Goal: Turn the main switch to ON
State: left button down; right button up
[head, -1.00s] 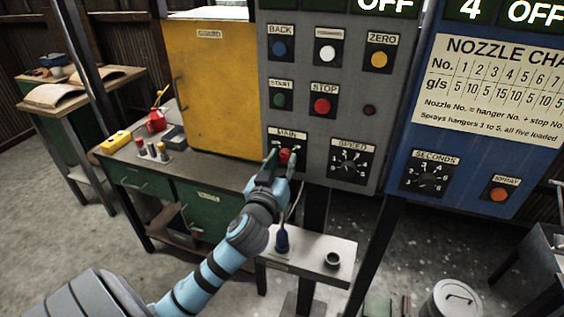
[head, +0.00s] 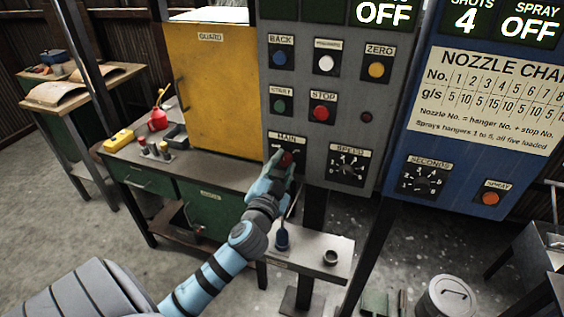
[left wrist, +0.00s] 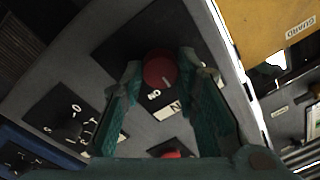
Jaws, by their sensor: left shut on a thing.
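The main switch is a red knob (head: 287,159) on a black plate under the MAIN label, low on the grey control panel (head: 355,100). My left gripper (head: 281,164) reaches it from below and is shut on the knob. In the left wrist view the red knob (left wrist: 159,68) sits between the two green fingertips (left wrist: 161,72), with a short pale mark on its face. The fingers and hand cover part of the switch plate, so the switch's setting is hard to read. My right gripper is not in view.
The SPEED dial (head: 347,166) is close right of the switch, with the red STOP button (head: 322,112) above. A display at the top reads OFF (head: 384,13). A small shelf (head: 318,257) stands below. The yellow guard (head: 212,85) is to the left.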

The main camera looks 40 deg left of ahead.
pick_arm(q)
jog(key=m+p, duration=0.1)
jog(key=m, duration=0.3)
jog(key=shift+m+p, duration=0.3)
jog(key=shift+m, duration=0.1)
jog(key=m+p, duration=0.1)
jog(key=m, duration=0.3)
jog(key=shift+f+h, duration=0.1)
jog(key=shift+h, duration=0.2)
jog(key=shift+m, duration=0.3)
jog(key=c, duration=1.2)
grip_release()
